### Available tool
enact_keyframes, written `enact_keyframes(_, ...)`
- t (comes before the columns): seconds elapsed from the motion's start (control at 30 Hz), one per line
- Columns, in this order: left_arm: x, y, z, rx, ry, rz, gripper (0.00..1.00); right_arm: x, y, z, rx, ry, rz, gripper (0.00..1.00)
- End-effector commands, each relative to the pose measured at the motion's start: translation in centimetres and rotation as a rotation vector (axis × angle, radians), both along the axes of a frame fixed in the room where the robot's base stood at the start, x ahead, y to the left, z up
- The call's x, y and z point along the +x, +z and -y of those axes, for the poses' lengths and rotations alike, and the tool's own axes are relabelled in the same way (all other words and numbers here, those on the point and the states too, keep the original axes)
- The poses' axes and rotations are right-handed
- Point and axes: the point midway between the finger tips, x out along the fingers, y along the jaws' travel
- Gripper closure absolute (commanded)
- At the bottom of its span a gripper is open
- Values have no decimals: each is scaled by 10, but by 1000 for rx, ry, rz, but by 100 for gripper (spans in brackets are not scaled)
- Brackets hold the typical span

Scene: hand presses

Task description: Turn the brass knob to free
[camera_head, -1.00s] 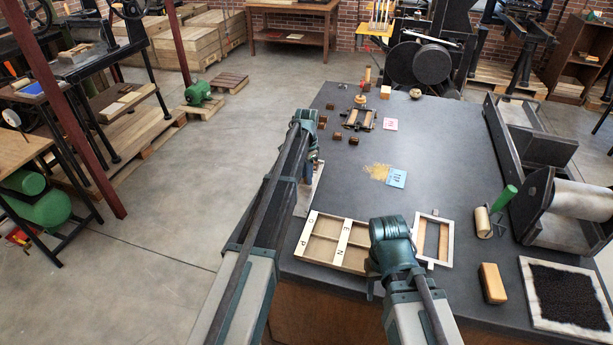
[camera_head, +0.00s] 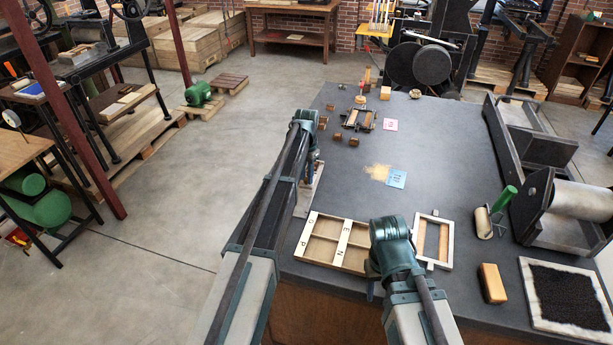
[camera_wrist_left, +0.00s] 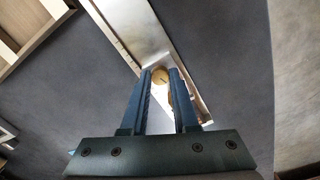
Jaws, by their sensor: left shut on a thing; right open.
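The brass knob (camera_wrist_left: 160,75) shows in the left wrist view as a round brass disc with a dark line across it, on a shiny metal plate (camera_wrist_left: 133,28). My left gripper (camera_wrist_left: 161,74) is shut on the knob, with a blue finger at each side. In the head view my left gripper is mostly hidden by its own arm, and so is the knob; part of the metal plate (camera_head: 311,190) shows beside the arm. My right gripper (camera_head: 371,287) is mostly hidden under its wrist, above the front edge of the bench, apart from the knob.
A lettered wooden tray (camera_head: 325,228) and a pale frame (camera_head: 447,243) lie at the front. A green-handled roller (camera_head: 482,222), a wooden block (camera_head: 492,283) and a large press (camera_head: 545,190) stand at the right.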

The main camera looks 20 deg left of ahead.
Motion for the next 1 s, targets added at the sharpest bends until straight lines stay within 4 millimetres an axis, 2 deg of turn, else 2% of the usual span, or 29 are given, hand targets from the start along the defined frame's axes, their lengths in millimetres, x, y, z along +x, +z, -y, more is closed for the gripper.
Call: enact_keyframes(1.0,0,0,0,0,950,0,100,0,0,0,0,0,0,50)
